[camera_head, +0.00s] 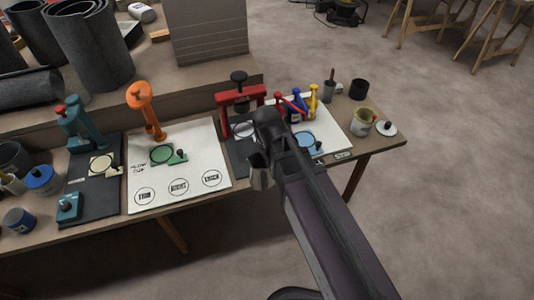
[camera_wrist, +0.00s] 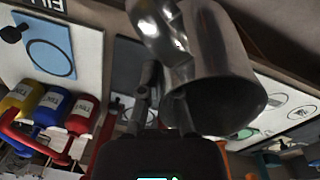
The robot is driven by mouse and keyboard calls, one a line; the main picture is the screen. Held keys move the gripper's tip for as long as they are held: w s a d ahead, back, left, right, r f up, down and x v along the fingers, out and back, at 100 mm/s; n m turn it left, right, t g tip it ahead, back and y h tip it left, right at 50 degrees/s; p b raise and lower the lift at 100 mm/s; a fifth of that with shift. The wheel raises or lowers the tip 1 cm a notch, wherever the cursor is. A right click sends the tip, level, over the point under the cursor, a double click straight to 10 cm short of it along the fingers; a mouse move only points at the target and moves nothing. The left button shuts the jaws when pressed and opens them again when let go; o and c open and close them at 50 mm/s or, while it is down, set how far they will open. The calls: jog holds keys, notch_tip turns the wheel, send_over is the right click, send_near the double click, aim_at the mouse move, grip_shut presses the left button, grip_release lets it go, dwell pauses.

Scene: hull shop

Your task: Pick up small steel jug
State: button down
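The small steel jug (camera_wrist: 225,60) is large and close in the wrist view, with its shiny side and a dark round end towards the camera. In the head view, a part of the jug (camera_head: 261,172) shows beside the end of my arm, over the front edge of the bench. My gripper (camera_wrist: 165,98) has one finger left of the jug's wall and the other at its dark end; it appears shut on the wall there. The exact contact is partly hidden. In the head view my arm hides the fingers.
The bench (camera_head: 95,237) holds a white sheet with printed circles (camera_head: 190,180), an orange tool (camera_head: 146,108), a red press (camera_head: 240,97) and colored bottles. A beige mug (camera_head: 361,122) and white lid (camera_head: 387,128) are at the right end.

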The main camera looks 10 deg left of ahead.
aim_at(267, 172)
jog(key=shift+s+d+r, duration=0.1)
jog(key=shift+s+d, duration=0.25)
jog(key=shift+s, duration=0.35)
jog(key=shift+s+d+r, duration=0.1)
jog(key=shift+s+d, duration=0.3)
jog(key=shift+s, duration=0.35)
jog(key=shift+s+d+r, duration=0.1)
jog(key=shift+s+d, duration=0.25)
jog(key=shift+s, duration=0.35)
dwell(0.9)
